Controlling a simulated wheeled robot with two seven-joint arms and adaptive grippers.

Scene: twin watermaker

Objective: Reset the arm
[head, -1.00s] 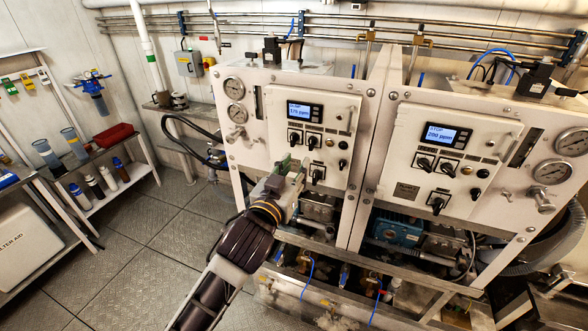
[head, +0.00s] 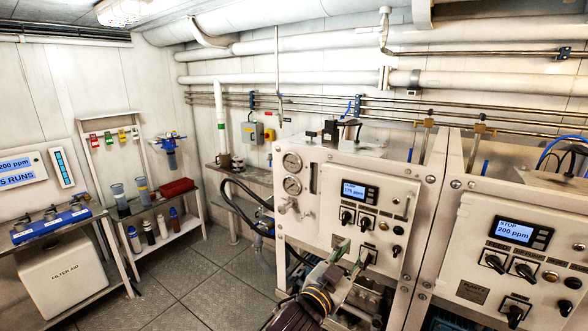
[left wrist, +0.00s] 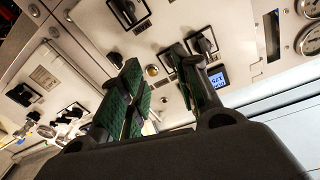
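My left gripper (head: 350,254) is in front of the left watermaker panel (head: 335,212), near its lower black knob (head: 368,256). Its green-padded fingers are apart with nothing between them. In the left wrist view the open fingers (left wrist: 162,75) point toward the same white panel, with black knobs and a small blue display (left wrist: 217,79) beyond them. I cannot tell whether a fingertip touches the panel or a knob. My right gripper is in neither view.
The right watermaker panel (head: 510,249) has a blue display and black knobs. Gauges (head: 292,162) and a black hose (head: 238,208) are left of the left panel. The floor between (head: 185,275) is clear.

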